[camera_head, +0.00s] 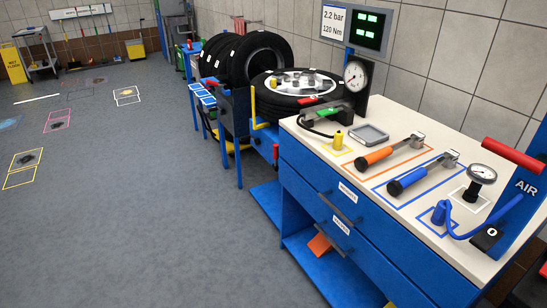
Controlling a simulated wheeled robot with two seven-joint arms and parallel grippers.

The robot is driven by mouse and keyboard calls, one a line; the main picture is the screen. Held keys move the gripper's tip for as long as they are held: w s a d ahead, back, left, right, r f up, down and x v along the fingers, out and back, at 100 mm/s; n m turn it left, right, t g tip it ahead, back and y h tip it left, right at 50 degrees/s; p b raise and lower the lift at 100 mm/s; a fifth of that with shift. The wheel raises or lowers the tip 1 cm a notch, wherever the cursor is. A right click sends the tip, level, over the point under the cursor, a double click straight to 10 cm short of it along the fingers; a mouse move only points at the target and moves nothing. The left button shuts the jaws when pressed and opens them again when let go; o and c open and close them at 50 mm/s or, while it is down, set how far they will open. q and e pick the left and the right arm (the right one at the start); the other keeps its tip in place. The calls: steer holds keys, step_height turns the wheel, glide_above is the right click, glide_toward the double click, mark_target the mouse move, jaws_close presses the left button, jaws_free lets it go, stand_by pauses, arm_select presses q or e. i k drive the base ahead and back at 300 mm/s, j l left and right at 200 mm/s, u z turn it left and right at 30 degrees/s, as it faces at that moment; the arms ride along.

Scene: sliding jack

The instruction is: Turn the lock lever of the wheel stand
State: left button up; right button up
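A wheel (298,83) lies flat at the near end of the blue wheel stand (234,112), its light rim facing up. A yellow bent bar (254,108) stands at the left side of this wheel. A small red part (276,152) shows low on the stand, just below the yellow bar. I cannot tell for certain which of these is the lock lever. Neither of my grippers is in view, and nothing is seen touching the stand.
Upright tyres (262,56) stand behind the flat wheel. A blue workbench (340,215) fills the right, with an orange-handled tool (375,156), a blue-handled tool (408,180), gauges and a blue AIR post (523,190). Open grey floor (130,220) lies left of the stand and bench.

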mark_target(276, 156)
steer(key=i+j, duration=0.4)
steer(key=i+j+u, duration=0.1)
steer(key=i+j, duration=0.25)
steer(key=i, duration=0.2)
steer(key=i+j+u, duration=0.1)
steer(key=i+j, duration=0.25)
steer(key=i, duration=0.15)
steer(key=i+j, duration=0.3)
steer(key=i, duration=0.15)
